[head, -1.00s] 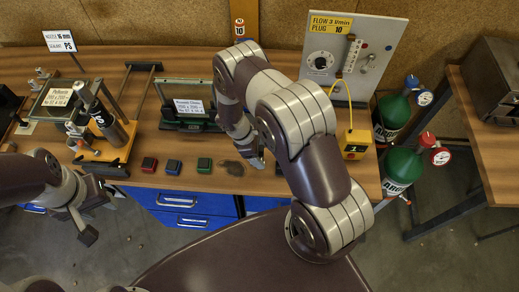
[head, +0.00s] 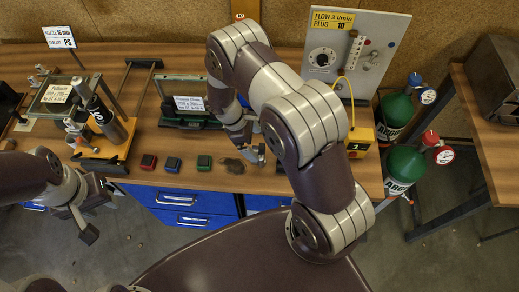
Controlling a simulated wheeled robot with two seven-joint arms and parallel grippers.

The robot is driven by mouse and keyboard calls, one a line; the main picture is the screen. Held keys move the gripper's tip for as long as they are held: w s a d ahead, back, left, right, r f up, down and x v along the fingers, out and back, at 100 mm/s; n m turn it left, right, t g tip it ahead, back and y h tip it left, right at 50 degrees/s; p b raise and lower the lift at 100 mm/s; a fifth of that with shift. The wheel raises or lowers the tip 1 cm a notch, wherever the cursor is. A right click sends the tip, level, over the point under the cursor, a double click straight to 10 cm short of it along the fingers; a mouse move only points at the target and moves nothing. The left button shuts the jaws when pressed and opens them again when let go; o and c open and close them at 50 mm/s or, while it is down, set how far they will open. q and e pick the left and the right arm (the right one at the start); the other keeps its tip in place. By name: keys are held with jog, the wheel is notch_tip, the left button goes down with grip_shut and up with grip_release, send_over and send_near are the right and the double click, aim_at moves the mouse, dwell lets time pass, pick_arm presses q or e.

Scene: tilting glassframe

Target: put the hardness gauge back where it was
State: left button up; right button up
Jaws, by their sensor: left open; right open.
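I cannot clearly make out the hardness gauge; it may be hidden behind my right arm. A small blue patch (head: 243,101) shows beside that arm's wrist, too little of it to name. My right gripper (head: 257,156) is open, low over the front of the bench, just right of a dark flat patch (head: 232,166). Its fingers are partly hidden by my arm, and I see nothing held. My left gripper (head: 88,216) is open and empty, off the bench's front edge at the left.
On the bench (head: 330,178) stand a yellow-based fixture (head: 103,154) with a dark cylinder, a green-based glass frame (head: 188,122), several small coloured blocks (head: 204,162), a flow panel (head: 355,60) and a yellow box (head: 359,141). Green gas bottles (head: 397,110) stand at the right.

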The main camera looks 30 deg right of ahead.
jog(key=b+v, duration=0.1)
jog(key=v, duration=0.5)
jog(key=shift+a+r, duration=0.1)
